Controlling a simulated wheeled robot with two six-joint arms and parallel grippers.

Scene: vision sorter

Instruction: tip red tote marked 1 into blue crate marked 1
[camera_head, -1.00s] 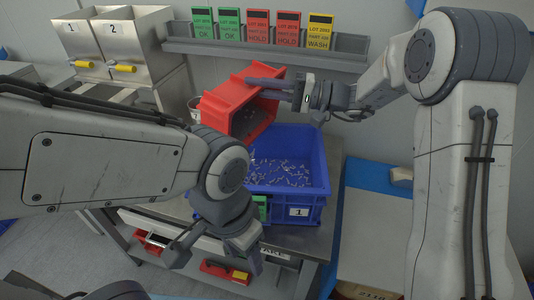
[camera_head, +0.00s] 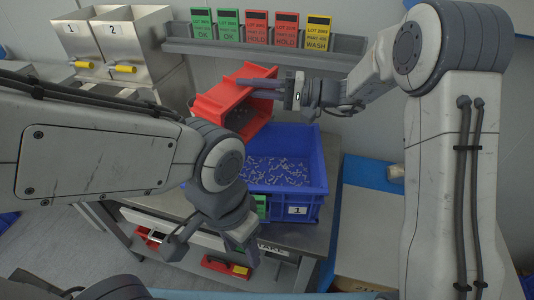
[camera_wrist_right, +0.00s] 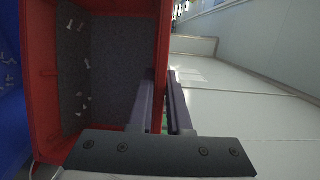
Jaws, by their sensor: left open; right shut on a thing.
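The red tote (camera_head: 222,94) is tilted steeply above the back left of the blue crate (camera_head: 318,180). My right gripper (camera_head: 290,92) is shut on the tote's wall. In the right wrist view the tote (camera_wrist_right: 98,10) shows its dark floor with a few small light parts still on it, and my right gripper's fingers (camera_wrist_right: 165,105) clamp its side wall. The crate stands on the bench, marked 1 on its front, with many small light parts spread over its floor. My left gripper (camera_head: 240,250) is open and empty in front of the crate's left front.
A rack (camera_head: 265,47) with green, red and yellow lot cards runs along the back wall. Metal bins marked 1 and 2 (camera_head: 100,40) stand at the back left. Another red tote (camera_head: 225,267) is on the shelf below the bench.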

